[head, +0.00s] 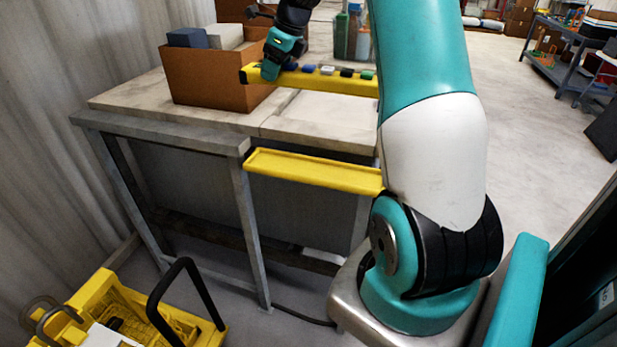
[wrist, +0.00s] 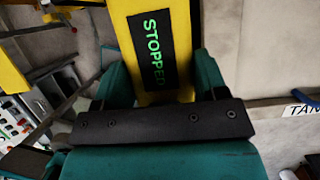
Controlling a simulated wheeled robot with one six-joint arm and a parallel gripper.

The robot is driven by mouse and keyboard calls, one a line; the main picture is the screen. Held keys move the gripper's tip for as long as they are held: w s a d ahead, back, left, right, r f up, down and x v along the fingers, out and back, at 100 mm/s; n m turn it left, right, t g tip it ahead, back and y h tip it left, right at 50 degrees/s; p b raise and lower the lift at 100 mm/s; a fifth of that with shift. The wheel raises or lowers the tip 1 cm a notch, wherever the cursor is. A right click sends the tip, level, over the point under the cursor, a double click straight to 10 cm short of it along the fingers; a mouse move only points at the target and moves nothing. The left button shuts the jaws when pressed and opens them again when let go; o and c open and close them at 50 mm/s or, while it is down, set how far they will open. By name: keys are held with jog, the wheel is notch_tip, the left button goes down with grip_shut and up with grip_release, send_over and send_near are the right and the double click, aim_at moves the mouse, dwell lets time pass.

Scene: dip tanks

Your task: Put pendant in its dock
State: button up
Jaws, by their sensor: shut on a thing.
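The pendant (head: 330,82) is a long yellow bar with a row of coloured buttons. My gripper (head: 274,68) is shut on it near its left end and holds it level above the workbench's front part. In the wrist view the pendant (wrist: 138,12) lies between my teal fingers, and its dark screen reads STOPPED in green. A shallow yellow tray (head: 315,170) with a raised rim is fixed at the bench's front, below the pendant; it looks like the dock and is empty where visible. My arm hides the right ends of pendant and tray.
A brown cardboard box (head: 205,82) with blue and grey blocks stands on the workbench (head: 130,98), close behind the pendant's left end. A clear container (head: 352,38) with bottles stands further back. A yellow mop bucket (head: 150,318) is on the floor at lower left.

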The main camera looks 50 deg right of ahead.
jog(key=b, duration=0.4)
send_over(277, 164)
jog(key=s, duration=0.2)
jog(key=f, duration=0.4)
jog(key=shift+w+d+f, duration=0.25)
jog(key=shift+d+f, duration=0.05)
jog(key=shift+f, duration=0.05)
notch_tip(277, 164, down, 16)
jog(key=p, duration=0.3)
jog(key=shift+f, duration=0.15)
jog(key=shift+f+p, duration=0.55)
jog(key=shift+f, duration=1.2)
jog(key=shift+c, duration=0.9)
jog(key=o, duration=1.2)
jog(key=shift+s+f, duration=0.1)
